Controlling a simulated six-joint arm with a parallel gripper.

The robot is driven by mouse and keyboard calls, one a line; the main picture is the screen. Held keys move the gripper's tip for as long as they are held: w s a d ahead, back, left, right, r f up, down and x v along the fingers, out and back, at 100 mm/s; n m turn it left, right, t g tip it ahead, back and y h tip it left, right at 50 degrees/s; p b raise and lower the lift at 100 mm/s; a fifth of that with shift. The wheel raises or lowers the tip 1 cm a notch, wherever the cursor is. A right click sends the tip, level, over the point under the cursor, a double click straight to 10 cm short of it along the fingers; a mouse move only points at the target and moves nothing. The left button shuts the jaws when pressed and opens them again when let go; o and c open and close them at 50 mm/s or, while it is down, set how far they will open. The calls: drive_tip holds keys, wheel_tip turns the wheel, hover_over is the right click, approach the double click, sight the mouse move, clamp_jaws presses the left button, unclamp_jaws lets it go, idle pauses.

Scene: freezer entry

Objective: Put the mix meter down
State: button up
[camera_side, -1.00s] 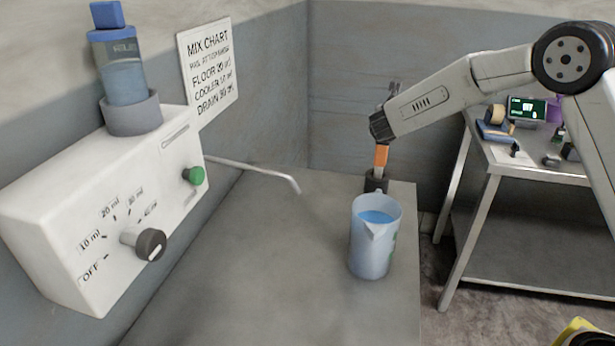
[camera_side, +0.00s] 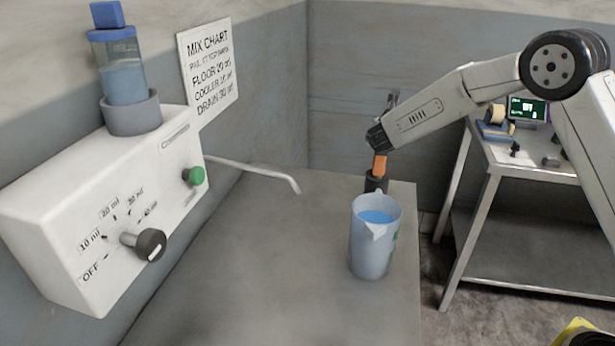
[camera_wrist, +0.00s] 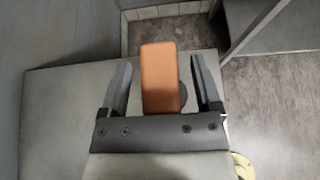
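The mix meter (camera_side: 380,165) shows as an orange handle standing upright. Its lower end is in a small dark holder (camera_side: 376,184) at the back right of the counter. My gripper (camera_side: 378,142) is directly above it, pointing down. In the wrist view the orange handle (camera_wrist: 161,80) is between my gripper's two fingers (camera_wrist: 160,68), with a gap visible on each side, so the gripper looks open around it. A dark rounded part of the holder (camera_wrist: 184,97) shows beside the handle. The meter's lower part is hidden.
A jug of blue liquid (camera_side: 373,245) stands on the counter (camera_side: 270,270) in front of the holder. A white dispenser (camera_side: 70,200) with a thin spout (camera_side: 265,172) is at left. A metal side table (camera_side: 500,168) stands right, past a floor gap.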

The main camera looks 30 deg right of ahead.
drive_tip(key=shift+r, duration=0.1)
drive_tip(key=v, duration=1.2)
idle(0.7)
drive_tip(key=s+a+f+m+g+y, duration=0.1)
drive_tip(key=s+f+m+g+y, duration=0.2)
drive_tip(key=s+m, duration=0.9)
drive_tip(key=s+a+f+m+g+y, duration=0.2)
drive_tip(key=s+f+m+y, duration=0.3)
drive_tip(key=s+m, duration=0.8)
wheel_tip(320, 180, down, 4)
drive_tip(key=shift+r+m+g+y, duration=0.25)
drive_tip(key=shift+m+g, duration=0.25)
drive_tip(key=shift+m, duration=0.5)
